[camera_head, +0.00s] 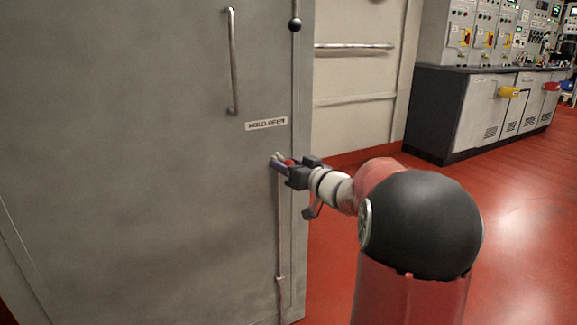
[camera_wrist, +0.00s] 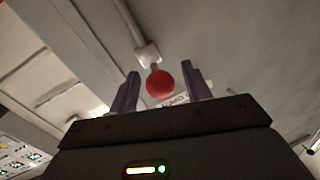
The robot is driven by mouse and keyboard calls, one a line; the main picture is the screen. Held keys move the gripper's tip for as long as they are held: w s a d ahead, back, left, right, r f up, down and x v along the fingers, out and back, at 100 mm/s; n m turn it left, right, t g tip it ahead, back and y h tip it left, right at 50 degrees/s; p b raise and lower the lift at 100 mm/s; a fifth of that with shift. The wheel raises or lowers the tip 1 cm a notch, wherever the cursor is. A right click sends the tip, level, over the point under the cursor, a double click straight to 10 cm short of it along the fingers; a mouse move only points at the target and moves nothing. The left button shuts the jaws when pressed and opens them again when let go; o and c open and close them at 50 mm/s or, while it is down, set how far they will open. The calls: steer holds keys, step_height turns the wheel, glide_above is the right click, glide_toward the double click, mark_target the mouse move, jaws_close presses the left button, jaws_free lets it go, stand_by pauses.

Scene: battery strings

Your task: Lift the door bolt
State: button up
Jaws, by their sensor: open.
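The door bolt is a thin vertical rod (camera_head: 280,225) on the grey door (camera_head: 130,190), near its right edge. My gripper (camera_head: 282,163) is at the top of the rod, below the "HOLD OPEN" label (camera_head: 266,124). Its two purple fingers are open, one on each side of the knob. In the wrist view there are gaps between the knob and both fingers. In the head view the fingers partly hide the knob.
A long vertical handle (camera_head: 232,60) and a dark round knob (camera_head: 295,24) are higher on the door. A horizontal rail (camera_head: 354,46) is on the pale wall to the right. Control cabinets (camera_head: 490,110) stand at the back right. The red floor (camera_head: 530,220) is clear.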

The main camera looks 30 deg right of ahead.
jaws_close()
step_height(320, 180, up, 5)
steer(key=p, duration=0.4)
steer(key=shift+p, duration=0.4)
steer(key=shift+c, duration=0.2)
jaws_free()
steer(key=shift+o, duration=0.2)
steer(key=shift+f, duration=0.2)
steer(key=shift+s, duration=0.1)
steer(key=v, duration=0.7)
steer(key=shift+s+b, duration=0.3)
steer(key=shift+s, duration=0.05)
